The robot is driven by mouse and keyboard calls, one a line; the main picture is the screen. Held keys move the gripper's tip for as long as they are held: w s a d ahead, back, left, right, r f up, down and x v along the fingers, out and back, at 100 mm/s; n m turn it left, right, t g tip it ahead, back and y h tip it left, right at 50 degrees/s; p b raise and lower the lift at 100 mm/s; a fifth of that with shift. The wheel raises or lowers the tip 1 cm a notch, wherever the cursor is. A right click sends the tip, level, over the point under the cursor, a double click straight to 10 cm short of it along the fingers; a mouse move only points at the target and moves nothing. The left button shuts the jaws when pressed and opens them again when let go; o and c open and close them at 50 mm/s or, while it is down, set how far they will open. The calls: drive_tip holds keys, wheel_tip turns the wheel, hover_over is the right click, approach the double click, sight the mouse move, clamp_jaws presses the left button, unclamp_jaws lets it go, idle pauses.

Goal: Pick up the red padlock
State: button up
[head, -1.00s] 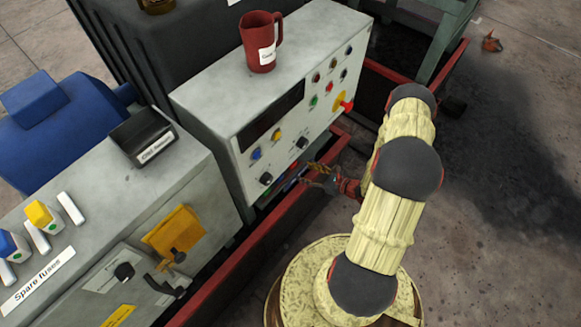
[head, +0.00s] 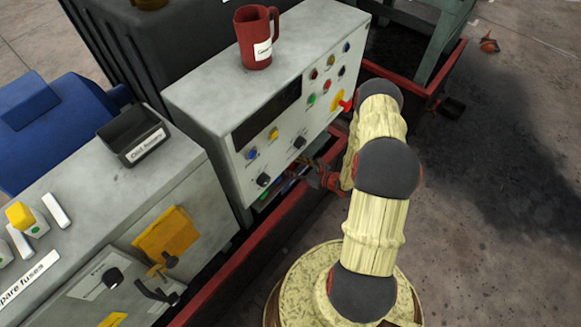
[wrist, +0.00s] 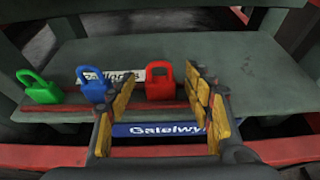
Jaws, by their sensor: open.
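The red padlock (wrist: 159,84) stands upright on a dark green ledge (wrist: 230,60) in the wrist view. It is in front of my open gripper (wrist: 160,98), between the lines of its two yellow-padded fingers and seemingly beyond the tips. Nothing is held. A blue padlock (wrist: 93,86) stands just left of the left finger, and a green padlock (wrist: 40,88) stands farther left.
A white label (wrist: 122,76) lies behind the padlocks. A blue sign (wrist: 160,129) runs along the ledge front, above a red rail (wrist: 285,150). In the head view, a grey control cabinet (head: 225,95) with a red mug (head: 255,50) stands beside my arm. Open floor lies right.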

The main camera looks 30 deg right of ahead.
drive_tip(key=shift+c, duration=0.7)
drive_tip(key=c, duration=1.1)
drive_tip(key=shift+c, duration=0.4)
